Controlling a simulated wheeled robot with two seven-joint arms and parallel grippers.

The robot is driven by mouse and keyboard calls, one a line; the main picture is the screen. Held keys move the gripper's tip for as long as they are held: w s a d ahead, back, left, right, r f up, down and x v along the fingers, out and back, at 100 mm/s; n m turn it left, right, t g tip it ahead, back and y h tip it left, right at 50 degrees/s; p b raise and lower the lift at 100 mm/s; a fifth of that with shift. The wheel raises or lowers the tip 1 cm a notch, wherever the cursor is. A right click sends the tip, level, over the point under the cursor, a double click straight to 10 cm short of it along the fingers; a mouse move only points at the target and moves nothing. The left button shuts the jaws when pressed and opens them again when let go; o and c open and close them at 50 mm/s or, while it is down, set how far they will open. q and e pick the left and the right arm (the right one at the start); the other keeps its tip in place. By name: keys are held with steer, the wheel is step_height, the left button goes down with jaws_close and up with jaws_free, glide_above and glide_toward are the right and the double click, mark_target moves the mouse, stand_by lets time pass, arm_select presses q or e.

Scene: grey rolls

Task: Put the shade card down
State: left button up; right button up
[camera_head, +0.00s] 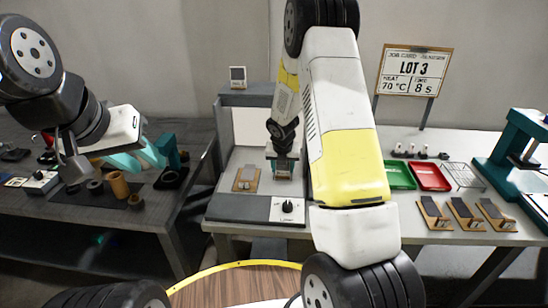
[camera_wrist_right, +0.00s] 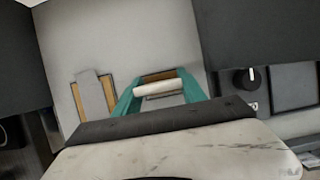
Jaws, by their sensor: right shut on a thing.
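My right gripper (camera_head: 283,158) reaches down into the light booth (camera_head: 222,197) on the middle bench. In the right wrist view its teal fingers (camera_wrist_right: 160,92) are shut on a card with a tan edge and a pale roll across it, which I take as the shade card (camera_wrist_right: 160,76). Whether the card touches the booth floor I cannot tell. A tan board (camera_head: 246,178) with a grey strip lies on that floor, left of the gripper; it also shows in the wrist view (camera_wrist_right: 95,98). My left gripper (camera_head: 140,156) is over the dark left bench; its finger gap is unclear.
The booth has a front panel with a dark knob (camera_head: 287,207). To the right are a green tray (camera_head: 400,176), a red tray (camera_head: 430,177), a wire rack (camera_head: 464,175) and several tan boards (camera_head: 467,215). A lot sign (camera_head: 414,72) stands behind. My right arm hides part of the bench.

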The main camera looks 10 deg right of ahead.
steer(key=o, duration=1.3)
steer(key=shift+f, duration=0.1)
steer(key=s+r+m, duration=0.6)
steer(key=s+r, duration=0.1)
steer(key=r, duration=0.4)
steer(key=s+r+m, duration=0.5)
steer(key=s+r, duration=0.1)
steer(key=r, duration=0.6)
steer(key=s+a+r+m+y, duration=0.1)
steer(key=s+r+m, duration=0.1)
steer(key=s+m, duration=0.4)
steer(key=s+a+r+m+t+y, duration=0.1)
steer(key=s+a+r+m, duration=0.1)
steer(key=s+m, duration=0.5)
steer(key=s+a+r+m+t+y, duration=0.1)
steer(key=s+r+m, duration=0.2)
steer(key=s+m, duration=0.4)
steer(key=shift+s+a+r+m, duration=0.1)
steer(key=shift+a+r+m, duration=0.3)
steer(key=shift+m, duration=0.2)
